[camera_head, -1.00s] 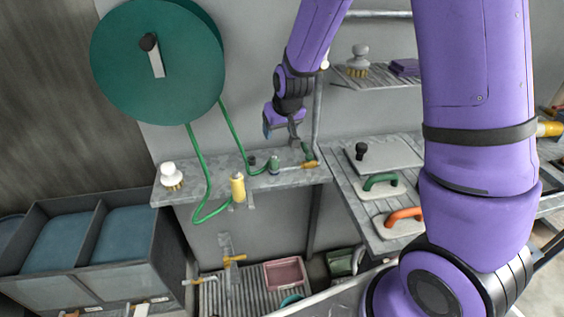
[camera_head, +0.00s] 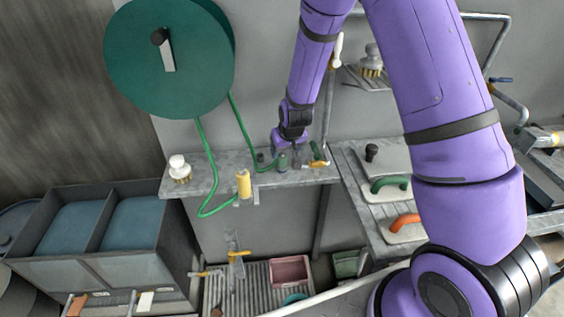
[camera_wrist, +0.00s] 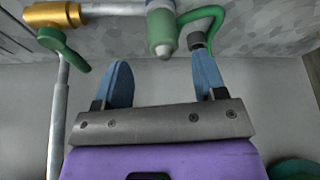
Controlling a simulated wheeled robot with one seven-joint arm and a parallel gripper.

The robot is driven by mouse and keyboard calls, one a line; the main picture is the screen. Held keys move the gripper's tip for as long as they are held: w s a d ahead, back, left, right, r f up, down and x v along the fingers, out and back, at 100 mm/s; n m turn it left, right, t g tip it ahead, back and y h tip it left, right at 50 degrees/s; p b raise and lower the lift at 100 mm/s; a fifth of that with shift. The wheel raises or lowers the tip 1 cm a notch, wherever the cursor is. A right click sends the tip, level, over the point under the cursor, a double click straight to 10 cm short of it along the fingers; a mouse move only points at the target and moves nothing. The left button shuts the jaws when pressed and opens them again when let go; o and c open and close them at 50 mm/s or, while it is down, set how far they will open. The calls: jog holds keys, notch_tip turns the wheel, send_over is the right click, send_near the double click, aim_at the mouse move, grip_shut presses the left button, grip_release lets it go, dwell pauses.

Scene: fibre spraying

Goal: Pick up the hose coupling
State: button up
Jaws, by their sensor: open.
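A green cylindrical fitting with a grey tip, which looks like the hose coupling (camera_head: 282,162), stands on the grey wall shelf (camera_head: 215,178). In the wrist view the coupling (camera_wrist: 162,32) appears just beyond my fingertips, near the middle of the gap. A green hose (camera_wrist: 214,14) curves beside it to a dark end piece (camera_wrist: 196,41) close to the right finger. My gripper (camera_wrist: 161,62) is open with two blue fingers, and nothing is held between them. In the head view my gripper (camera_head: 292,158) is low over the shelf, partly covering the fittings.
A pipe with a brass fitting (camera_wrist: 52,14) and green lever (camera_wrist: 63,48) stands left of my fingers. A yellow cylinder (camera_head: 244,184) and a brush (camera_head: 179,168) are on the shelf's left. The green reel (camera_head: 185,85) hangs above.

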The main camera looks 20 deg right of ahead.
aim_at(282, 155)
jog(key=shift+a+x, duration=0.2)
jog(key=shift+x, duration=2.15)
jog(key=shift+s, duration=0.15)
jog(key=c, duration=1)
